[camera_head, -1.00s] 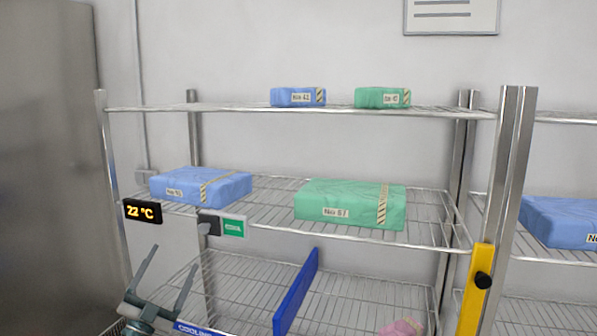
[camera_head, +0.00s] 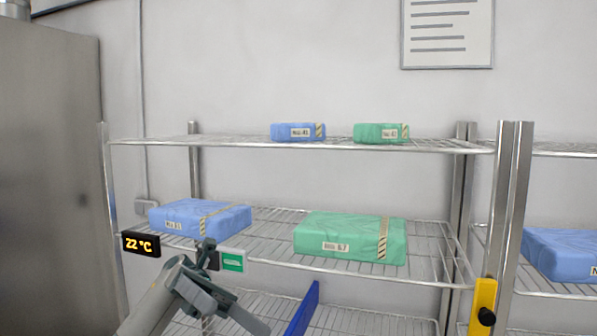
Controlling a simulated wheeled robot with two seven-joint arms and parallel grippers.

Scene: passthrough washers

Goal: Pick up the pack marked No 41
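Two blue packs are candidates for No 41. A small blue pack (camera_head: 298,132) lies on the top shelf, with a white label whose small print seems to end in 41 or 42. A larger blue pack (camera_head: 200,218) with a striped band lies at the left of the middle shelf; its label is too blurred to read surely. My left gripper (camera_head: 236,288) is in front of the rack, below and right of the larger blue pack and apart from it. Its fingers look spread and hold nothing. My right gripper is not in view.
A green pack (camera_head: 350,240) lies on the middle shelf and a smaller green pack (camera_head: 381,133) on the top one. A temperature display (camera_head: 141,244) and green sign (camera_head: 232,260) hang at the shelf's front edge. A blue divider (camera_head: 301,310) stands below. A rack post (camera_head: 514,210) stands at right.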

